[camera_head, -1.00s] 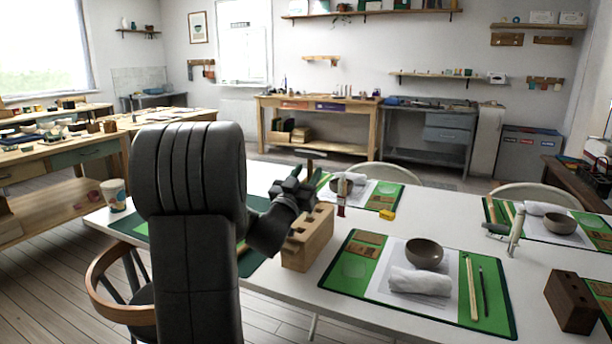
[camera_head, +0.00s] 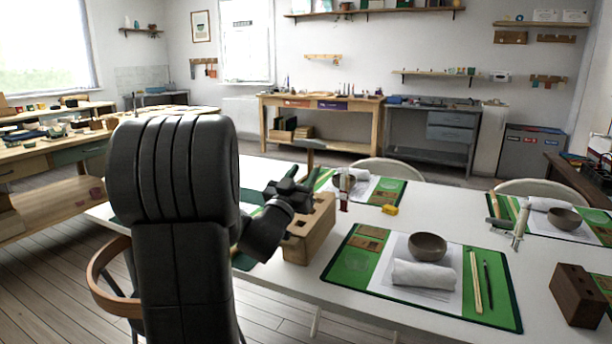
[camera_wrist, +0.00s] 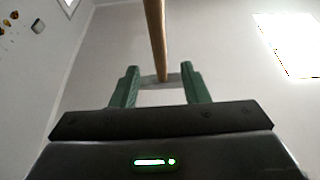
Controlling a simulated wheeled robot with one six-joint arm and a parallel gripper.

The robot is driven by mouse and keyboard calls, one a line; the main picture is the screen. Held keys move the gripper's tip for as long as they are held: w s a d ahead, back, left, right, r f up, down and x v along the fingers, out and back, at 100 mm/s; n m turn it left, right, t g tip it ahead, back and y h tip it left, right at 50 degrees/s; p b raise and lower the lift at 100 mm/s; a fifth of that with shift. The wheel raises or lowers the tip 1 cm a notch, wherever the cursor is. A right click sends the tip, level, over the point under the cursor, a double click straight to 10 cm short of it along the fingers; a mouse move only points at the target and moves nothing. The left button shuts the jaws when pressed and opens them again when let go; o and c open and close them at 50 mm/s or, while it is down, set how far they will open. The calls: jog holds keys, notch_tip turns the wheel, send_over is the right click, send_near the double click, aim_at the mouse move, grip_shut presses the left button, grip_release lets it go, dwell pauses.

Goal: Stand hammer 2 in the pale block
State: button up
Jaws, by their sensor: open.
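The pale wooden block (camera_head: 322,222), with holes in its top, stands on the white table's near left edge. A hammer stands upright at the block, its dark head (camera_head: 310,144) on top; the gripper hides its lower end, so I cannot tell how it sits in a hole. No number shows on it. My gripper (camera_head: 291,186) is open, just left of the hammer and over the block. In the wrist view a wooden handle (camera_wrist: 156,35) runs to a grey bar between the green open fingers (camera_wrist: 160,84); I see no grip on it.
A green mat (camera_head: 352,265) with a bowl (camera_head: 427,246) and rolled towel (camera_head: 424,274) lies right of the block. A yellow piece (camera_head: 390,209) and a small red-and-white upright item (camera_head: 344,190) are behind. A dark block (camera_head: 577,294) stands far right.

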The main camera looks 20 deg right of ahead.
jog(key=b+v, duration=0.2)
jog(key=v, duration=0.3)
jog(key=shift+f, duration=0.25)
notch_tip(320, 180, up, 6)
jog(key=p, duration=0.3)
jog(key=shift+p, duration=0.4)
dwell(0.3)
